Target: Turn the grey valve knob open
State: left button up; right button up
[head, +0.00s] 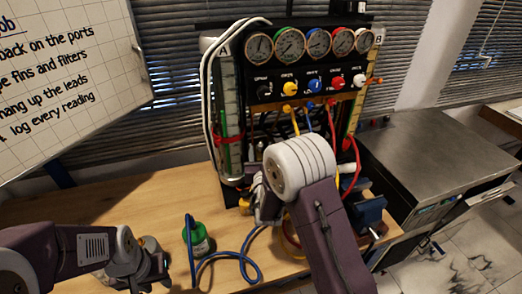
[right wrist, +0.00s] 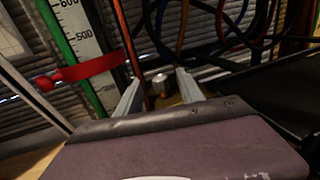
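A small grey knob (right wrist: 160,79) shows in the right wrist view, low on the rig beside a scaled column. My right gripper (right wrist: 158,90) is open, with one finger to the left and one to the right of the knob in the picture. I cannot tell whether the fingers touch it. In the head view my right gripper (head: 264,208) is low in front of the rig, partly behind my own wrist, and I cannot make out the knob there. My left gripper (head: 150,268) is low at the left over the bench; its fingers are unclear.
The gauge rig (head: 314,62) carries a row of dials, coloured knobs and hoses. A green-capped container (head: 197,240) with a blue hose stands on the wooden bench (head: 110,205). A blue vise-like block (head: 366,207) is at right. A steel cabinet (head: 440,150) stands beyond.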

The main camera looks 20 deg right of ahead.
pick_arm(q)
jog(key=shift+f+b, duration=0.9)
notch_tip(320, 180, up, 9)
jog(key=p, duration=0.9)
jog(key=shift+r, duration=0.15)
pick_arm(e)
jog(key=s+a, duration=0.1)
jog(key=s, duration=0.8)
jog(key=shift+a, duration=0.4)
jog(key=shift+w, duration=0.1)
